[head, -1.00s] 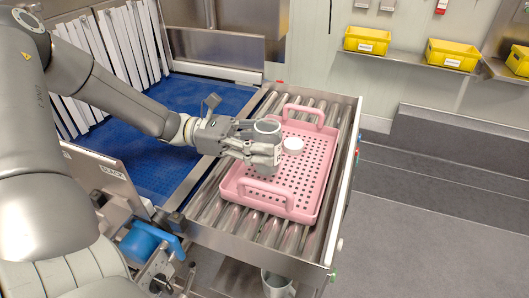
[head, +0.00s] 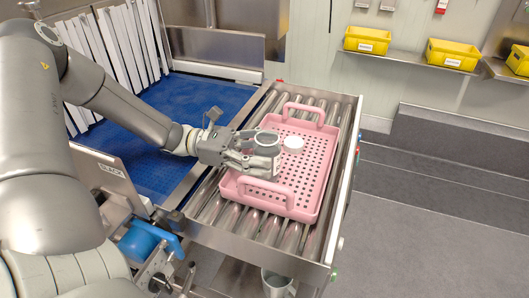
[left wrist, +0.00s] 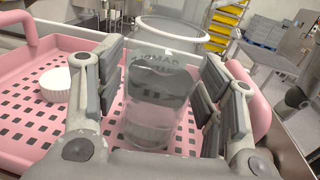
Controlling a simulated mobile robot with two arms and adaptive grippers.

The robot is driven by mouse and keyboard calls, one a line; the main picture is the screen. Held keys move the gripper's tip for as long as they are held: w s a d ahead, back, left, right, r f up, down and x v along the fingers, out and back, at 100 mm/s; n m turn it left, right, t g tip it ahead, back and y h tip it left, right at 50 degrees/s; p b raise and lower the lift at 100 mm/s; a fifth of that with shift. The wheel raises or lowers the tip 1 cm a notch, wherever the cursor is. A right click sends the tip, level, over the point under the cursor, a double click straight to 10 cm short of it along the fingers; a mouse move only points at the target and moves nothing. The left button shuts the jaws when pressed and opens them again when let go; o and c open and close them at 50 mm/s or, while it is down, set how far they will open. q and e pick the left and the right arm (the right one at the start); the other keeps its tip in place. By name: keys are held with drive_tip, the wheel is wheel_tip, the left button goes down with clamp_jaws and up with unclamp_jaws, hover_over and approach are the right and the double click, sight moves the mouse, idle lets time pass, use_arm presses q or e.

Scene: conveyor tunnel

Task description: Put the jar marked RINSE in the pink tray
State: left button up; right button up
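A clear glass jar (head: 266,139) with a grey rim is in my left gripper (head: 262,160), over the left side of the pink tray (head: 283,208). In the left wrist view the jar (left wrist: 160,105) stands upright between the finger pads, which are shut on it. Its label shows from behind through the glass and I cannot read it. The tray has a perforated floor and two raised handles. I cannot tell whether the jar's base touches the floor. My right gripper is not in view.
A small white fluted cup (head: 293,143) sits in the tray, right of the jar. The tray rests on a roller conveyor (head: 213,207) with metal side rails. A blue belt (head: 150,165) lies to the left. Yellow bins (head: 367,40) stand on a back shelf.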

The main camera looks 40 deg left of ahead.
use_arm(q)
drive_tip(key=shift+o, duration=0.3)
drive_tip(key=shift+a+r+p, duration=0.1)
drive_tip(key=shift+r+p, duration=0.15)
drive_tip(key=shift+p, duration=0.05)
drive_tip(key=b+v, duration=0.1)
drive_tip(key=v, duration=0.9)
drive_tip(key=shift+s+a+f+b, duration=0.1)
drive_tip(key=shift+s+a+b, duration=0.1)
drive_tip(key=shift+a+b, duration=0.2)
drive_tip(key=shift+s+a, duration=0.25)
drive_tip(key=shift+a, duration=0.2)
